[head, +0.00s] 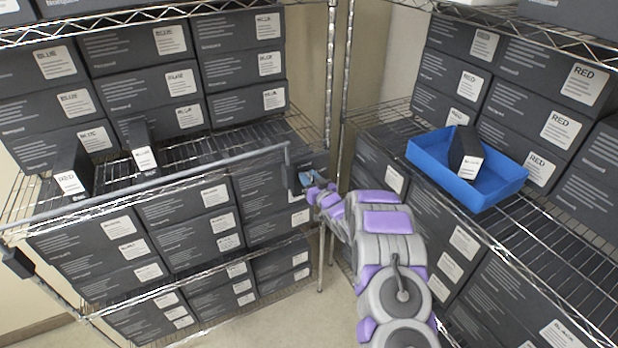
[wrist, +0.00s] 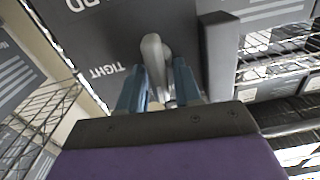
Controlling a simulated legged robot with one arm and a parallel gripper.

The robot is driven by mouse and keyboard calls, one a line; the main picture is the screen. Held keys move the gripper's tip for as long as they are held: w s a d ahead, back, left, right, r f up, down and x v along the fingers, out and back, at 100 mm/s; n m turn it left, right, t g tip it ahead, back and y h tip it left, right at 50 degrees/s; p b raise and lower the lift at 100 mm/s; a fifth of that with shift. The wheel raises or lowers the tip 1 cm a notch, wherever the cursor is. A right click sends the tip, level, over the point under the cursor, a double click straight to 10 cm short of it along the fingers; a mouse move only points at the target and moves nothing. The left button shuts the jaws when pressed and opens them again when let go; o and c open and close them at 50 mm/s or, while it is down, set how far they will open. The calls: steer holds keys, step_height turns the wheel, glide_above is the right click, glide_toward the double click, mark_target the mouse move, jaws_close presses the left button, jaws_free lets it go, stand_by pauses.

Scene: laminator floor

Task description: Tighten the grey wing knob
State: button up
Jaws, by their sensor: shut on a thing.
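The grey wing knob (wrist: 154,55) stands on a dark panel (wrist: 100,45) in the wrist view. The panel carries the word "TIGHT", upside down in the picture, to the left of the knob. My gripper (wrist: 159,78) has its two blue fingers on either side of the knob, shut on it. In the head view my gripper (head: 311,184) reaches the end of a grey rail at the right end of the left shelf. The knob is too small and covered to make out there.
The grey rail (head: 150,184) runs along the left rack's front. Dark boxes (head: 150,90) fill both racks. A blue tray (head: 500,193) holding a dark box (head: 465,150) sits on the right rack. Bare floor (head: 270,318) shows between the racks.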

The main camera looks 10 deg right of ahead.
steer(key=m+p, duration=0.2)
steer(key=m, duration=0.1)
steer(key=m+p, duration=0.1)
steer(key=m, duration=0.1)
steer(key=shift+w+d+r, duration=0.1)
steer(key=shift+w+d, duration=0.05)
steer(key=shift+d, duration=0.2)
steer(key=m, duration=0.1)
steer(key=m+p, duration=0.2)
steer(key=shift+d+f+m, duration=0.2)
steer(key=shift+f+m, duration=0.05)
steer(key=shift+m, duration=0.05)
steer(key=m+p, duration=0.1)
steer(key=m, duration=0.3)
steer(key=f+m+p, duration=0.1)
steer(key=m, duration=0.3)
steer(key=shift+d+f+p, duration=0.1)
steer(key=shift+d+p, duration=0.1)
steer(key=shift+p, duration=0.2)
steer(key=shift+m, duration=0.3)
steer(key=o, duration=0.7)
steer(key=shift+w+f, duration=0.15)
steer(key=shift+o, duration=0.2)
steer(key=shift+d, duration=0.1)
